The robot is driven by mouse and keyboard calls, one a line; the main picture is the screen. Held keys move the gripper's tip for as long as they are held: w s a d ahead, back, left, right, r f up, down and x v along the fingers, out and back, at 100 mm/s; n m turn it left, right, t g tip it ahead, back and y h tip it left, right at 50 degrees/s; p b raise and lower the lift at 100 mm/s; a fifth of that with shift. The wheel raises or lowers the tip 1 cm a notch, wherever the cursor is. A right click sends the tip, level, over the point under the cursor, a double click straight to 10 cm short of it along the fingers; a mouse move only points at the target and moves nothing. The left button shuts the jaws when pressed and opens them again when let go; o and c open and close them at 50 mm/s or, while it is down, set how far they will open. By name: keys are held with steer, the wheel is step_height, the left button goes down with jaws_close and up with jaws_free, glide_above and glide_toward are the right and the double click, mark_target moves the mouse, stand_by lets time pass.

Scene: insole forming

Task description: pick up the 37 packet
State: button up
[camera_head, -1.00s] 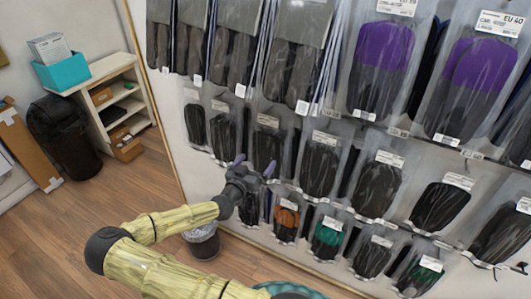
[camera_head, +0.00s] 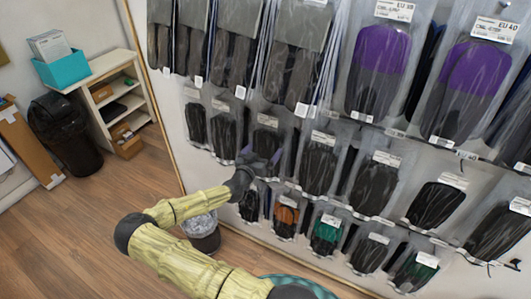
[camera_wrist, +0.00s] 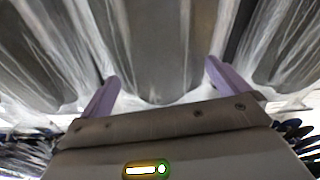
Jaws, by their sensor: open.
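A clear packet with a dark insole (camera_head: 265,138) hangs in the middle row of the wall rack, with a white label at its top. I cannot read a size on it, so I cannot tell whether it is the 37 packet. My gripper (camera_head: 262,157) is at the lower part of this packet. In the wrist view, my purple fingers (camera_wrist: 161,73) stand apart, one on each side of the packet's lower end (camera_wrist: 160,45). The gripper is open, and I cannot tell whether either finger touches the plastic.
Neighbouring packets hang close on both sides, such as one to the right (camera_head: 319,165). A lower row holds an orange (camera_head: 286,217) and a green packet (camera_head: 327,234). A bin (camera_head: 203,236) stands below; a shelf (camera_head: 105,70) and black bin (camera_head: 62,130) are left.

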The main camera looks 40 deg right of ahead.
steer(key=shift+s, duration=0.1)
stand_by(0.3)
steer(key=c, duration=1.1)
steer(key=shift+r, duration=0.1)
steer(key=shift+r+b, duration=0.4)
steer(key=shift+r, duration=0.25)
steer(key=b+v, duration=0.4)
steer(key=v, duration=1.4)
steer(key=shift+b, duration=0.35)
